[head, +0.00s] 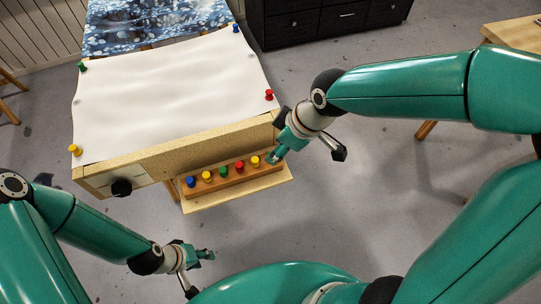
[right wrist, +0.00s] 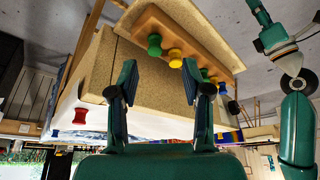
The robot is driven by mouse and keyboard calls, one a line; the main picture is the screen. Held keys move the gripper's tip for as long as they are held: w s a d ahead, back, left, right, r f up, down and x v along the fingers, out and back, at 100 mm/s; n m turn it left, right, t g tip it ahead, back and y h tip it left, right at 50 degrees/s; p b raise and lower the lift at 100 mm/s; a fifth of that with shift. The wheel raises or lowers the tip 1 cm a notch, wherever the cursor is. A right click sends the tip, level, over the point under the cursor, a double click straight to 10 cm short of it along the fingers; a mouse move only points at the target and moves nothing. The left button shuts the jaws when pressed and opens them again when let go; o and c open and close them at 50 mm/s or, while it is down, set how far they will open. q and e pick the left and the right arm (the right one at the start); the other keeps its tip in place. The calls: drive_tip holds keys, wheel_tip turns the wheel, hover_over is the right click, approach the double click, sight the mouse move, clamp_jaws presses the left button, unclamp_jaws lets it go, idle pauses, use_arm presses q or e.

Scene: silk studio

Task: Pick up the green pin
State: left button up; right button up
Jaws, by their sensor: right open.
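A green pin (head: 223,171) stands in the middle of a row of colored pins on a wooden rack (head: 236,178) at the table's front. Another green pin (head: 83,66) is at the sheet's far left corner. In the right wrist view a green pin (right wrist: 154,44) shows at the near end of the row, ahead of my fingers. My right gripper (head: 274,139) is at the rack's right end; in its wrist view its fingers (right wrist: 158,88) are apart with nothing between them. My left gripper (head: 204,254) hangs low in front of the rack, too small to read its opening.
A white sheet (head: 165,95) covers the table, with a red pin (head: 268,94), a yellow pin (head: 75,149) and a blue pin (head: 236,28) at its corners. A dark cabinet (head: 325,20) stands behind.

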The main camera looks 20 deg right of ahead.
drive_tip(key=x, duration=0.5)
drive_tip(key=shift+w+d+f, duration=0.15)
drive_tip(key=shift+w+d, duration=0.1)
drive_tip(key=c, duration=0.9)
